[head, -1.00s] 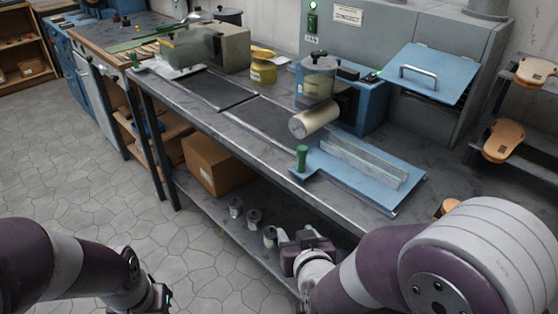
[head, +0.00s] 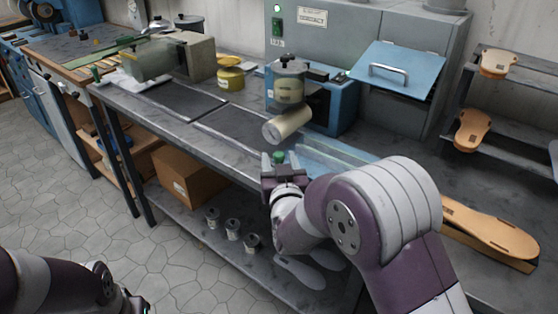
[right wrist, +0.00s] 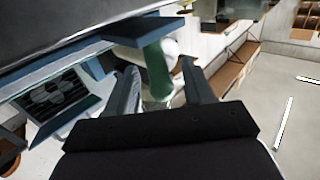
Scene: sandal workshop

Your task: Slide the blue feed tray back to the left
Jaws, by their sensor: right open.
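The blue feed tray (head: 335,154) lies on the bench, right of the pale roller (head: 287,126). My right arm hides much of it. Its green handle (head: 279,157) stands at the tray's left end. My right gripper (head: 279,160) is open at the handle, one finger on each side. In the right wrist view the green handle (right wrist: 157,68) is between the spread fingers (right wrist: 158,84), below the blue tray plate (right wrist: 140,28). I cannot tell whether a finger touches it. My left gripper (head: 138,306) is partly cut off at the bottom left.
The blue roller machine (head: 335,102) stands behind the roller. Dark belts (head: 180,100) run left along the bench. A yellow pot (head: 231,78) stands behind them. A rack with tan soles (head: 472,130) is at right. The lower shelf holds a cardboard box (head: 185,178) and small spools (head: 233,229).

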